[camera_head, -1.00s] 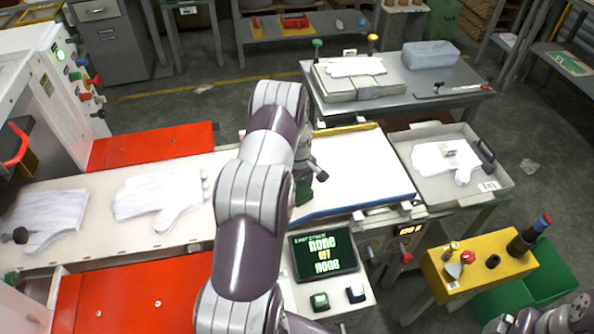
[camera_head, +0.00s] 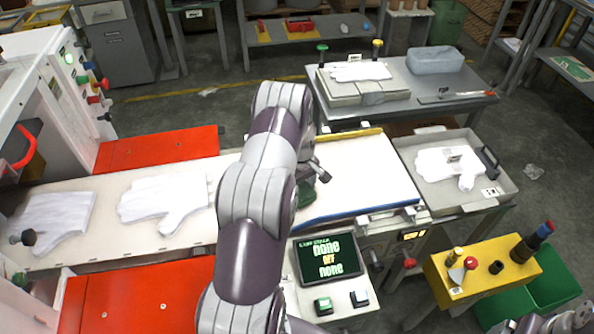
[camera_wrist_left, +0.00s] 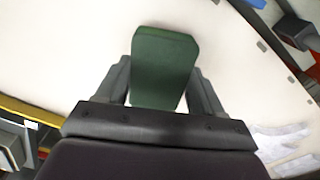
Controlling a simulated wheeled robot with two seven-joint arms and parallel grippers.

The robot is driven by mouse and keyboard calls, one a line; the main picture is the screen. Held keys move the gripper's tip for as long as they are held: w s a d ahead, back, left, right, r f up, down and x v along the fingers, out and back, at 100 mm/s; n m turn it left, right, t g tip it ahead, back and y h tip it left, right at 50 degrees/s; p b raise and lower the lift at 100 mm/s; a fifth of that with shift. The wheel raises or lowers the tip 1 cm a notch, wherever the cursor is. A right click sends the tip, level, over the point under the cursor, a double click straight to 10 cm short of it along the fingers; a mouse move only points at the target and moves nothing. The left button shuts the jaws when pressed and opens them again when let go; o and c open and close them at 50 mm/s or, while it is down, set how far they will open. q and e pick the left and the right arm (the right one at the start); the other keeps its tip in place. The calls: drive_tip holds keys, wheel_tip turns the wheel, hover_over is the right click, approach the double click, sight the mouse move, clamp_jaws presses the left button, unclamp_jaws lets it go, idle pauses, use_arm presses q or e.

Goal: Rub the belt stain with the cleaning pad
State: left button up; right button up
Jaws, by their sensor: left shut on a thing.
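My left gripper (camera_wrist_left: 163,82) is shut on the green cleaning pad (camera_wrist_left: 165,65), with a finger on each side of it. In the head view, the pad (camera_head: 305,193) shows as a small green patch beside my left arm, at the left edge of the white belt panel (camera_head: 365,175). In the wrist view the pad is over the pale belt surface (camera_wrist_left: 70,45); I cannot tell whether it touches. No stain is visible; my arm, gripper and pad hide part of the belt. My right gripper is not clearly in view.
White gloves lie on the belt at left (camera_head: 165,200). A grey tray with a glove (camera_head: 450,205) is right of the panel. A display (camera_head: 328,258) stands in front, and a yellow block with tools (camera_head: 480,265) at lower right. Red panels (camera_head: 155,147) flank the belt.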

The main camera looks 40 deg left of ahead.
use_arm(q)
wheel_tip(320, 180, up, 3)
drive_tip(key=shift+d+f+p, duration=0.1)
drive_tip(key=shift+d+p, duration=0.05)
drive_tip(key=shift+p, duration=0.65)
wheel_tip(320, 180, up, 2)
drive_tip(key=shift+r+p, duration=0.1)
drive_tip(key=shift+p, duration=0.7)
drive_tip(key=shift+r+p, duration=0.35)
drive_tip(key=shift+r, duration=0.25)
